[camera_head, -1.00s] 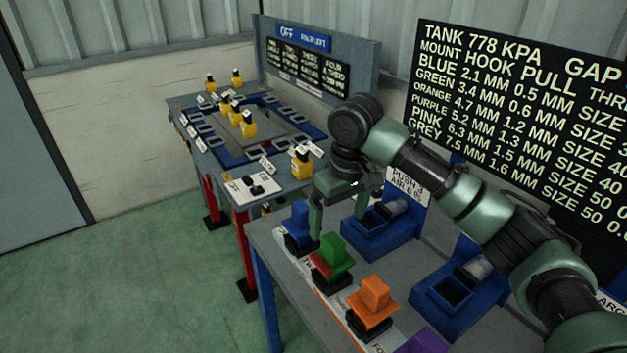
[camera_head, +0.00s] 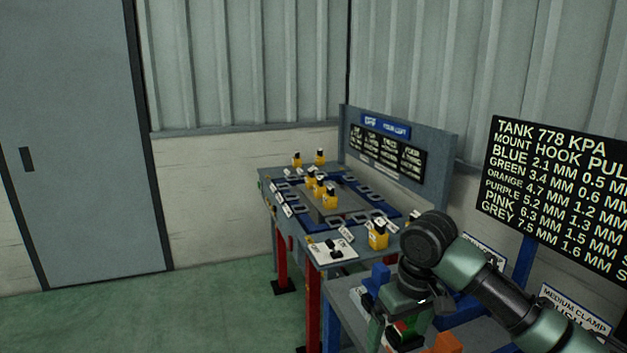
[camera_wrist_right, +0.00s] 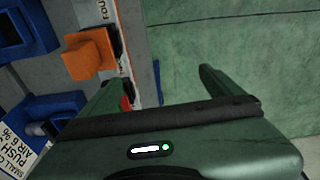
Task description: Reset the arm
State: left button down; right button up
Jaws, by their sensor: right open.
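My right arm comes in from the lower right in the head view. Its green right gripper (camera_head: 392,332) hangs at the front edge of the near bench (camera_head: 345,300), above or beside the coloured blocks; its exact height is unclear. In the right wrist view the gripper (camera_wrist_right: 160,85) is open with nothing between its fingers. The left finger is beside the bench edge and the right one over the green floor. An orange block (camera_wrist_right: 88,55) stands close to the left finger. My left gripper does not show.
A black text board (camera_head: 560,200) is at right. The floor (camera_head: 200,315) at left is clear.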

jog(key=s+a+f+n+t+y, duration=0.1)
jog(key=s+a+f, duration=0.3)
jog(key=s+f, duration=0.4)
jog(key=s+a+f+y, duration=0.25)
jog(key=s+f, duration=0.35)
jog(key=f, duration=0.3)
jog(key=s+d+f+m+t+h, duration=0.1)
jog(key=s+d+f+m+h, duration=0.1)
jog(key=s+d, duration=0.45)
jog(key=s+d+f+m+h, duration=0.15)
jog(key=s+d, duration=0.25)
jog(key=s, duration=0.5)
notch_tip(320, 180, down, 25)
jog(key=s+g, duration=0.1)
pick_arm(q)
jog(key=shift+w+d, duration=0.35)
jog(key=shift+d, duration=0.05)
pick_arm(e)
jog(key=s+d+f+g, duration=0.1)
jog(key=s+d+f, duration=0.2)
jog(key=s+f, duration=1.4)
jog(key=shift+s+d+f+h, duration=0.2)
jog(key=shift+s+f+h, duration=0.05)
jog(key=shift+f+h, duration=0.1)
